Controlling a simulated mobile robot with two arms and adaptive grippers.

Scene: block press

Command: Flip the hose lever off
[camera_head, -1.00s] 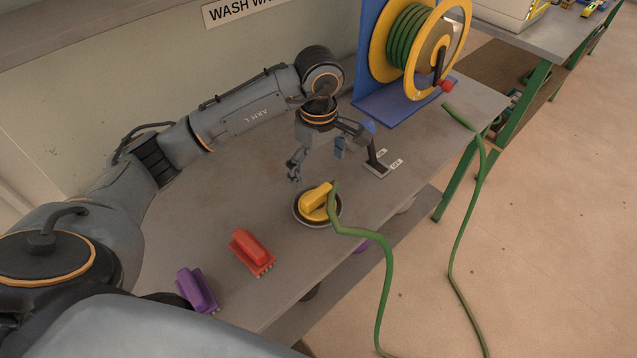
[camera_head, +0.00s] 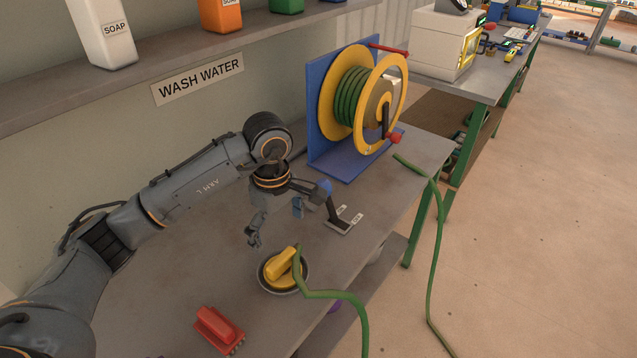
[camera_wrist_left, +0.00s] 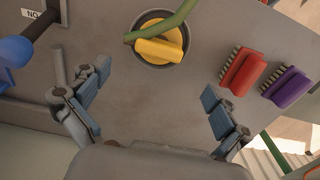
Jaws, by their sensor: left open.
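The hose lever (camera_head: 334,211) is a dark shaft with a blue knob on a dark base near the table's front edge. The blue knob (camera_wrist_left: 14,50) also shows at the left edge of the left wrist view. My left gripper (camera_head: 276,221) points down over the table, just left of the lever. It is open and empty, its two fingers (camera_wrist_left: 155,86) apart in the wrist view. The knob is outside its fingers; whether they touch is unclear. My right gripper is out of view.
A yellow nozzle (camera_head: 281,264) with the green hose (camera_head: 330,294) sits on a round dark dish in front of the gripper. A red brush (camera_head: 218,328) lies nearer, and a purple brush (camera_wrist_left: 287,87) beside it. The blue-backed hose reel (camera_head: 362,98) stands behind the lever.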

